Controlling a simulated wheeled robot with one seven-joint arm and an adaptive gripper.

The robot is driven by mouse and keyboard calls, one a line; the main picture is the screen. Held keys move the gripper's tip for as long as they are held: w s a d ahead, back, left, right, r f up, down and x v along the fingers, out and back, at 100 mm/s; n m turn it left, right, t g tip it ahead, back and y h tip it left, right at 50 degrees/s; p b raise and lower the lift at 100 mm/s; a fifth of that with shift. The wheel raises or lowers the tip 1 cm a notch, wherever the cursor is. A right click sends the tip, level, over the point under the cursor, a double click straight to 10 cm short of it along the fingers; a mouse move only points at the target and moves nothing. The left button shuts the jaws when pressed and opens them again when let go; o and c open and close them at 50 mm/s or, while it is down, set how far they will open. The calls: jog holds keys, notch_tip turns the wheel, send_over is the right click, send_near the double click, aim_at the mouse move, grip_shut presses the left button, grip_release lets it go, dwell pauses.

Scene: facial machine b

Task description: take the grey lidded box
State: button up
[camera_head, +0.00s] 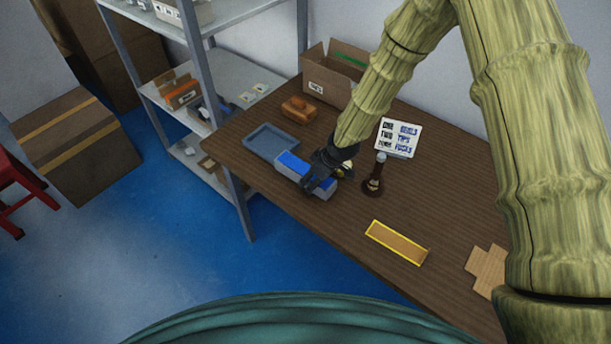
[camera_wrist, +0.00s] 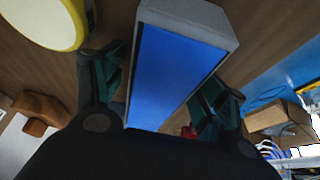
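The grey lidded box (camera_head: 318,188) is long and grey with a blue top, lying on the brown table beside a blue-grey tray. My gripper (camera_head: 318,180) is over its right end, reaching down from above. In the wrist view the box (camera_wrist: 185,65) runs between my two spread fingers (camera_wrist: 160,95), one along each long side. The fingers look open, and I cannot tell whether either touches the box. The palm hides the near end of the box.
Close by are the shallow tray (camera_head: 270,142), a dark brown stand (camera_head: 374,184) and a yellow-rimmed round thing (camera_wrist: 45,22). A brown block (camera_head: 299,109), an open carton (camera_head: 333,78) and a lettered card (camera_head: 397,137) stand farther back. A yellow-edged strip (camera_head: 397,243) lies in front.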

jog(key=c, duration=0.8)
jog(key=shift+c, duration=0.2)
jog(key=shift+r+p, duration=1)
jog(key=shift+r, duration=0.55)
jog(key=s+r, duration=0.2)
jog(key=s, duration=0.6)
jog(key=s+r+p, duration=0.1)
jog(key=s+r, duration=0.2)
jog(key=s, duration=0.5)
jog(key=shift+a, duration=0.2)
jog(key=shift+f, duration=0.1)
